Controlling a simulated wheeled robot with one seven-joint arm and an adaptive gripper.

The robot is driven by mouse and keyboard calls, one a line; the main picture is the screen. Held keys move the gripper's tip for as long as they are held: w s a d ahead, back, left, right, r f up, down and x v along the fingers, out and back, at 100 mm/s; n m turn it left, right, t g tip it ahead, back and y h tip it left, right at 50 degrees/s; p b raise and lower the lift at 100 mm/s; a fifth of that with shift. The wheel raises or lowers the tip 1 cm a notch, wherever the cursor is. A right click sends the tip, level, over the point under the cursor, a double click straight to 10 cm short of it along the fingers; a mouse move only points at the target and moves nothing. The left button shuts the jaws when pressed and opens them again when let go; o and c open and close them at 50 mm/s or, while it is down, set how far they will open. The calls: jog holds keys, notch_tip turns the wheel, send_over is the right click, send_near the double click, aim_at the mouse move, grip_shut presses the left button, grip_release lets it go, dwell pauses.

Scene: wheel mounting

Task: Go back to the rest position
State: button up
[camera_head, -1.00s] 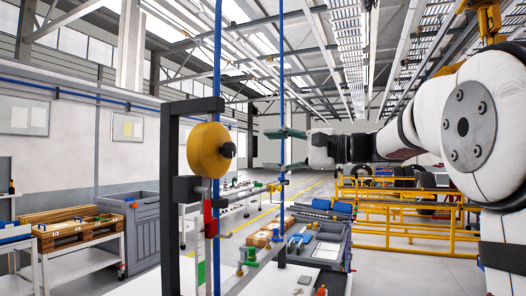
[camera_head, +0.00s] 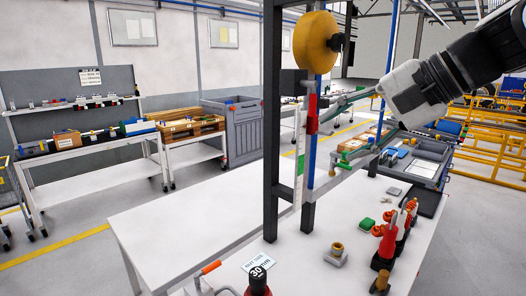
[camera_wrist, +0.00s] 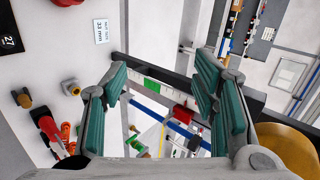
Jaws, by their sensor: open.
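My gripper (camera_head: 340,132) is open and empty at the right of the head view, beside the upright black frame (camera_head: 273,130). Its two fingers stand apart and point left toward the frame. In the wrist view my gripper (camera_wrist: 162,78) shows two spread teal finger pads with nothing between them. A yellow round wheel (camera_head: 316,42) sits high on the frame, above my fingers. It also shows in the wrist view, at the lower right (camera_wrist: 288,150), outside the fingers.
A white table (camera_head: 190,225) carries the frame, red-and-black tools (camera_head: 392,232) and a small fixture (camera_head: 336,254). A grey bin (camera_head: 233,125), pallet (camera_head: 185,124) and shelf bench (camera_head: 85,150) stand behind at left. Yellow rails (camera_head: 490,150) stand at right. Floor between is clear.

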jog(key=s+d+f+n+h, duration=0.2)
jog(key=s+f+n+h, duration=0.2)
jog(key=s+f, duration=0.4)
jog(key=s+d+f+n+g+h, duration=0.1)
jog(key=s+d+f+n+h, duration=0.1)
jog(key=s+f, duration=0.6)
jog(key=s+n+h, duration=0.1)
jog(key=s, duration=0.1)
jog(key=shift+s+d+n+g+h, duration=0.3)
jog(key=shift+s+d+n+h, duration=0.05)
jog(key=shift+s+n+h, duration=0.05)
jog(key=shift+r, duration=0.1)
